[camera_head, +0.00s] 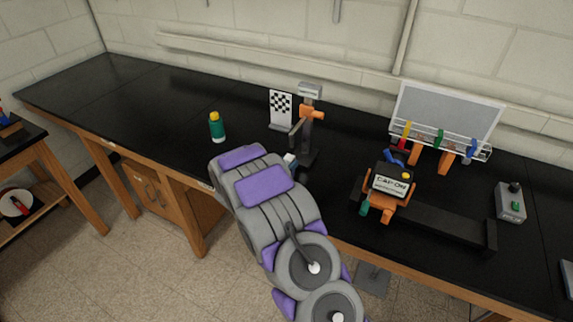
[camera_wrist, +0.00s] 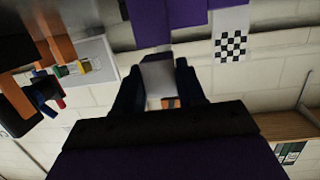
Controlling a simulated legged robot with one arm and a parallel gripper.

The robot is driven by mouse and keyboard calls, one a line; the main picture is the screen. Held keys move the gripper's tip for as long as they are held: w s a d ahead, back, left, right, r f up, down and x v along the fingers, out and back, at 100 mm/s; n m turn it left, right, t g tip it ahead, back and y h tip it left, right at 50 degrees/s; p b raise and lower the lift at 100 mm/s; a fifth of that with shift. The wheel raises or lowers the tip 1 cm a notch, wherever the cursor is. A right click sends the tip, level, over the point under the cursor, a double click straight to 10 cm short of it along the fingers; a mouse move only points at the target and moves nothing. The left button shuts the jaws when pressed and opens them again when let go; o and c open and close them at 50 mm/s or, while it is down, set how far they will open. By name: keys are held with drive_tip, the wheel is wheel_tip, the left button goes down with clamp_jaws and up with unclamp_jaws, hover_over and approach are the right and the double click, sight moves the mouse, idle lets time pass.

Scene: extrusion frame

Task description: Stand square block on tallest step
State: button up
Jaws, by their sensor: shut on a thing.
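My gripper (camera_wrist: 158,85) shows in the wrist view as two dark fingers shut on a pale grey block (camera_wrist: 157,73). Below the block, a small orange and white patch shows between the fingers; I cannot tell what it belongs to. In the head view my arm hides most of the gripper, and a small whitish piece (camera_head: 289,160) shows at the arm's far end, beside the foot of a dark upright post (camera_head: 307,135). The post has an orange clamp and a grey head on top. I cannot make out which part is the tallest step.
A checkerboard card (camera_head: 281,108) stands behind the post. A green bottle with a yellow cap (camera_head: 216,128) is left of it. An orange and black device (camera_head: 391,185), a long dark bar (camera_head: 452,222), a tool rack (camera_head: 445,115) and a button box (camera_head: 510,203) are right. The bench's left is clear.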

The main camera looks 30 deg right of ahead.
drive_tip(key=shift+d+f, duration=0.15)
drive_tip(key=shift+f, duration=0.35)
drive_tip(key=shift+s+f, duration=0.1)
